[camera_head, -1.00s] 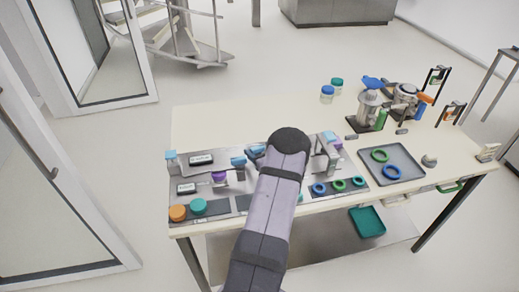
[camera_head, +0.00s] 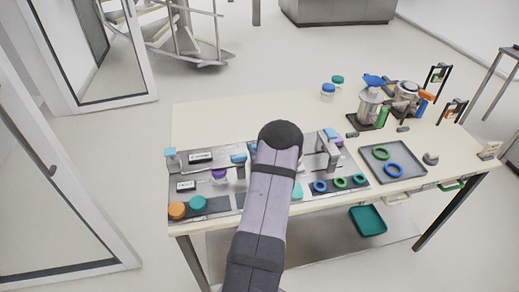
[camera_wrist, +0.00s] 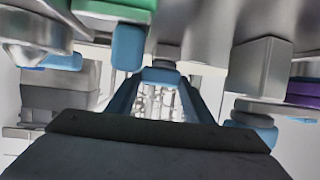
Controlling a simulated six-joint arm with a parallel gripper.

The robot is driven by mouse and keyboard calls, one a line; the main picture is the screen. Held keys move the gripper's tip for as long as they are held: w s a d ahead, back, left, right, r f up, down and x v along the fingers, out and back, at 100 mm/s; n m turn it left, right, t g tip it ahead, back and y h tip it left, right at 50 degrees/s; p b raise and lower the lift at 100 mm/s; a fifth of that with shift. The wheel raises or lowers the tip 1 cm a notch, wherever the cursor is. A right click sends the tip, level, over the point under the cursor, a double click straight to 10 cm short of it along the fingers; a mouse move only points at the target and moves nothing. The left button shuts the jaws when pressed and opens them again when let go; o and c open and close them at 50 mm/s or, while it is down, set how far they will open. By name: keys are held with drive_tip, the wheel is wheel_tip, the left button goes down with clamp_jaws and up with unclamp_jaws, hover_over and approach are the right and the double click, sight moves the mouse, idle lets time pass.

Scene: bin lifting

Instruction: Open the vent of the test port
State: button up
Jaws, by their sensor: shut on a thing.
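In the wrist view my gripper (camera_wrist: 160,88) points away from the camera, its two blue-edged fingers closing in on a small blue part (camera_wrist: 160,74) at their tips. I cannot tell for certain whether this part is the vent of the test port. Grey metal fittings hang close around the fingers, blurred at the edges. In the head view my own arm hides the gripper and the middle of the grey fixture panel (camera_head: 240,205). A blue-topped valve (camera_head: 238,158) shows left of the arm, and a grey upright fitting (camera_head: 327,145) shows right of it.
Orange (camera_head: 177,210) and teal (camera_head: 198,203) caps sit at the panel's left front. Several rings lie at its right front. A grey tray (camera_head: 392,150) with two rings and metal vessels stand to the right. The table's back left is clear.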

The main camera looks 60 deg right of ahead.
drive_tip(key=shift+r, duration=0.1)
drive_tip(key=o, duration=1.1)
drive_tip(key=shift+c, duration=0.2)
drive_tip(key=shift+b+v, duration=1.15)
drive_tip(key=shift+v, duration=2.5)
drive_tip(key=shift+c, duration=0.3)
